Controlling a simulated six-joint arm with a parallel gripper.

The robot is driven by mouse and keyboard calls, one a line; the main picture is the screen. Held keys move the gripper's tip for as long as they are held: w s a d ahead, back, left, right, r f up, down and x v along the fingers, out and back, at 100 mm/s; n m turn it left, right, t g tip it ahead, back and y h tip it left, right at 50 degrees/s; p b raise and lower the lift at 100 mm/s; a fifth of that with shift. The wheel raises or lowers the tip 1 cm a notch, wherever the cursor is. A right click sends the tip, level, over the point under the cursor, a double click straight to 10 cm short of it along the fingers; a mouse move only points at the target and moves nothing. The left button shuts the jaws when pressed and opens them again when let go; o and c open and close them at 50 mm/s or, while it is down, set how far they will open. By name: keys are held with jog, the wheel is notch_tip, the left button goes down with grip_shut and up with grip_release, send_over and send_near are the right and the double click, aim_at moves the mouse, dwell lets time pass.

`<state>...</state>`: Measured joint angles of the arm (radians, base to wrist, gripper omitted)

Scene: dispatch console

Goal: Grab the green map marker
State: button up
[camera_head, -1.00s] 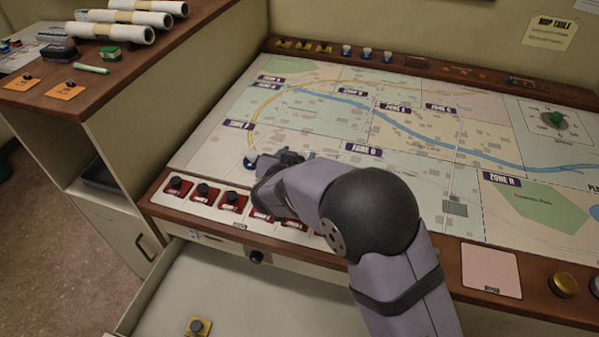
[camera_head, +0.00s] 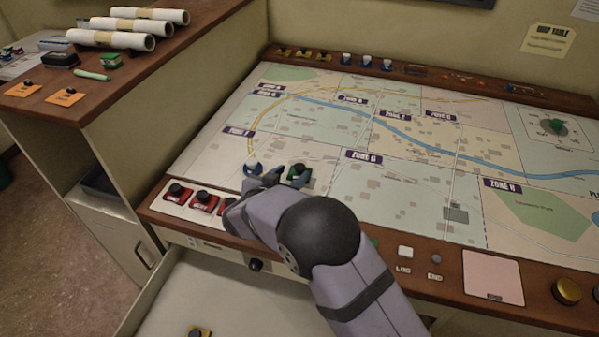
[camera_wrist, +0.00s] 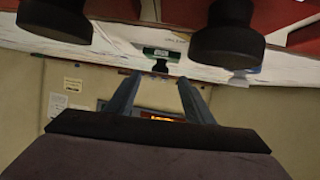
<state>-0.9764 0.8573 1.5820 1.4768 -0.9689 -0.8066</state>
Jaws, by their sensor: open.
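The green map marker (camera_head: 298,178), a green base with a black knob, stands on the map just beyond my gripper (camera_head: 272,178) in the head view. It also shows in the wrist view as a green block with a dark knob (camera_wrist: 162,52), ahead of my fingertips. My gripper is open, and in the wrist view its two fingers (camera_wrist: 159,84) are spread with nothing held between them. The marker's knob appears lined up with the gap, a little beyond the tips. The wrist and forearm hide part of the front row.
Red markers (camera_head: 204,200) with black knobs line the front edge at my gripper's left; two dark knobs (camera_wrist: 228,35) loom close in the wrist view. An open drawer (camera_head: 200,295) lies below.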

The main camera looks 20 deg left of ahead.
aim_at(298, 169)
jog(key=shift+p+x, duration=0.55)
jog(key=shift+x, duration=1.85)
jog(key=shift+s+f, duration=0.1)
jog(key=c, duration=1.1)
